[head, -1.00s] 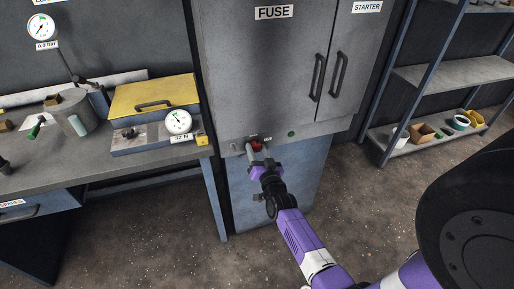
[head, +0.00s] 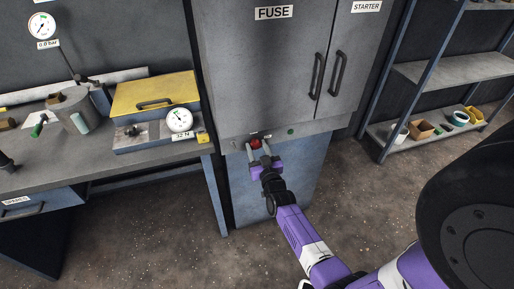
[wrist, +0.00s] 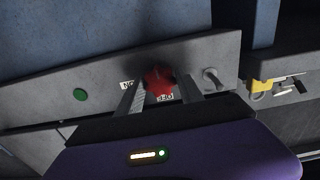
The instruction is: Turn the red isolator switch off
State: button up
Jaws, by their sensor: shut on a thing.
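The red isolator switch (head: 255,143) is a knob on the grey strip below the fuse cabinet doors. In the wrist view the red knob (wrist: 159,80) sits between my two fingers. My gripper (head: 258,148) is shut on it, one finger on each side; the wrist view also shows my gripper (wrist: 160,92). An ON label (wrist: 127,85) lies at the knob's left and an OFF label (wrist: 165,97) just below it, both upside down there. The fingers partly hide the knob's sides. I cannot tell exactly which label the knob points to.
A green button (wrist: 80,94) and a small grey lever (wrist: 212,78) flank the switch on the strip. A workbench (head: 60,165) with a yellow box (head: 153,93) and a gauge (head: 179,119) stands left. Shelves (head: 430,72) stand right. The floor between is clear.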

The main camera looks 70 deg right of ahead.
jog(key=shift+f, duration=0.1)
jog(key=o, duration=1.3)
jog(key=shift+s+a, duration=0.1)
jog(key=shift+a, duration=0.05)
jog(key=v, duration=0.7)
jog(key=shift+s+a, duration=0.15)
jog(key=shift+s, duration=0.05)
